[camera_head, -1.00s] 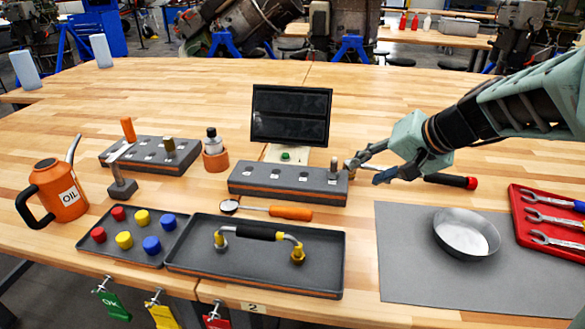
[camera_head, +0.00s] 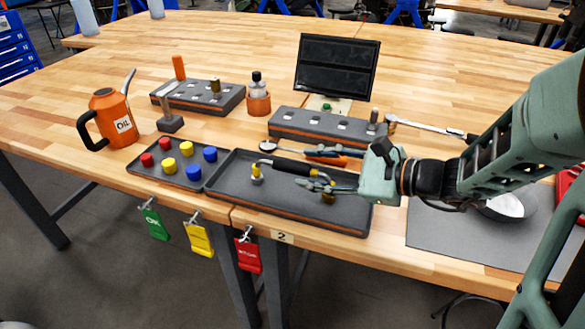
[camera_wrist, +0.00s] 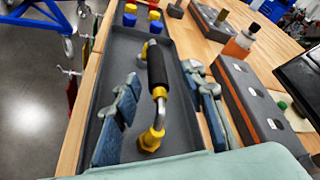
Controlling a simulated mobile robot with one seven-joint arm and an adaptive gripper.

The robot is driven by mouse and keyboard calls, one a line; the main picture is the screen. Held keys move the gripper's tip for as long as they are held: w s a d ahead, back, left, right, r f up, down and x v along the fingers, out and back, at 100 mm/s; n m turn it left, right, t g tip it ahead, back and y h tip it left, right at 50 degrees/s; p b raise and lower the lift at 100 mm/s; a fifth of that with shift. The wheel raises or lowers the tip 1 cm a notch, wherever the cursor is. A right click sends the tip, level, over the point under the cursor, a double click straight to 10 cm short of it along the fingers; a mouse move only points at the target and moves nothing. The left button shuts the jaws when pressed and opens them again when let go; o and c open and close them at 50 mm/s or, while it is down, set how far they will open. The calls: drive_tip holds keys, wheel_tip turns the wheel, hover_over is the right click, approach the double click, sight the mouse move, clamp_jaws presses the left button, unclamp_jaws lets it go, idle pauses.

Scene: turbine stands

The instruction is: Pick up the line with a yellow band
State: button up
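The line (camera_head: 292,167) is a bent metal tube with a black sleeve and yellow fittings at its ends. It lies in the large dark tray (camera_head: 235,193). My gripper (camera_head: 320,168) is open over the tray, near the line's right half. In the wrist view, the line (camera_wrist: 157,68) runs between my two spread fingers, with a gap on both sides. The near yellow fitting (camera_wrist: 150,140) shows between the finger bases. Neither finger visibly touches the line; the exact height above it is hard to tell.
A smaller tray (camera_head: 160,178) with red, yellow and blue caps adjoins on the left. Behind stand a grey block (camera_head: 325,125) with a post, a dark screen (camera_head: 337,67) and an orange-handled tool. An oil can (camera_head: 108,118) stands far left. A grey mat (camera_head: 450,235) lies right.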

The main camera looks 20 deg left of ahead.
sight(296, 167)
drive_tip(key=x, duration=0.4)
drive_tip(key=shift+s+a+f, duration=0.15)
drive_tip(key=shift+s+a, duration=0.1)
drive_tip(key=shift+a, duration=0.05)
drive_tip(key=shift+w+a+f, duration=0.15)
drive_tip(key=shift+w+a, duration=0.05)
drive_tip(key=shift+a, duration=0.2)
clamp_jaws()
